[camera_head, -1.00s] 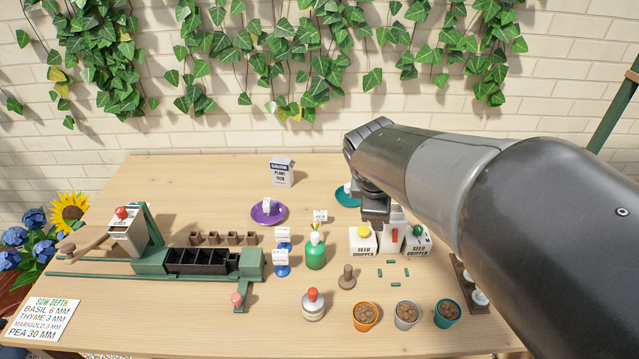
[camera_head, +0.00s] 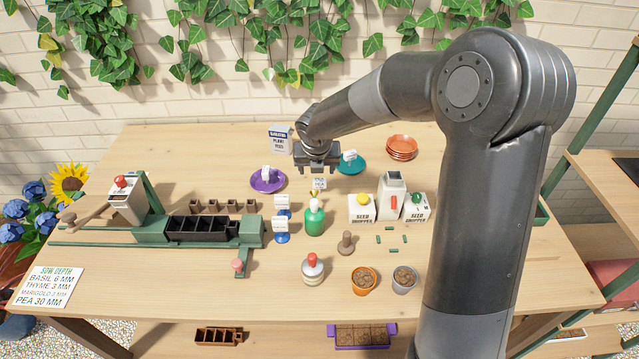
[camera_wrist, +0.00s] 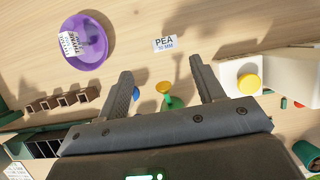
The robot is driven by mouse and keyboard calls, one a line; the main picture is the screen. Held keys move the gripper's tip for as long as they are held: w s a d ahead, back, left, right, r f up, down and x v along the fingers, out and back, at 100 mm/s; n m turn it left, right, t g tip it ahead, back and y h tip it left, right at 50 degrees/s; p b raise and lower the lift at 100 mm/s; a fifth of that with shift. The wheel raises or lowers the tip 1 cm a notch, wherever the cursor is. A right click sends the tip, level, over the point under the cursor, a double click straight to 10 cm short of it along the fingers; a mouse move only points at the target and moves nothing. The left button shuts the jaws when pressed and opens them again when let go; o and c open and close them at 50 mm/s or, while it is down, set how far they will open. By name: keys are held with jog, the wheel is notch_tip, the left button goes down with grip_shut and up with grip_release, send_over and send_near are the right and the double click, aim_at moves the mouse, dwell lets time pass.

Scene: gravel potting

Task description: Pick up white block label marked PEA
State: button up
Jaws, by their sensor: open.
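The white block label marked PEA (camera_head: 319,183) is on the table, behind the green spray bottle (camera_head: 314,216). My gripper (camera_head: 318,168) is open and empty, just behind and above the label in the head view. In the wrist view the open fingers of my gripper (camera_wrist: 161,70) point toward the label, which lines up with the gap between them. I cannot tell the exact height between them.
A purple saucer (camera_head: 255,184) with a white label is left of the PEA label; a teal saucer (camera_head: 357,168) with another is behind right. Seed hoppers (camera_head: 362,212) stand to the right. Blue-based label stands (camera_head: 281,237) are front left. Terracotta saucers (camera_head: 402,143) are stacked at the back.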

aim_at(319, 180)
jog(key=x, duration=0.4)
jog(key=shift+f, duration=0.35)
jog(key=x, duration=0.5)
jog(key=shift+w+d, duration=0.2)
jog(key=shift+d, duration=0.2)
jog(key=shift+c, duration=0.3)
jog(key=c, duration=1)
jog(key=shift+r, duration=0.15)
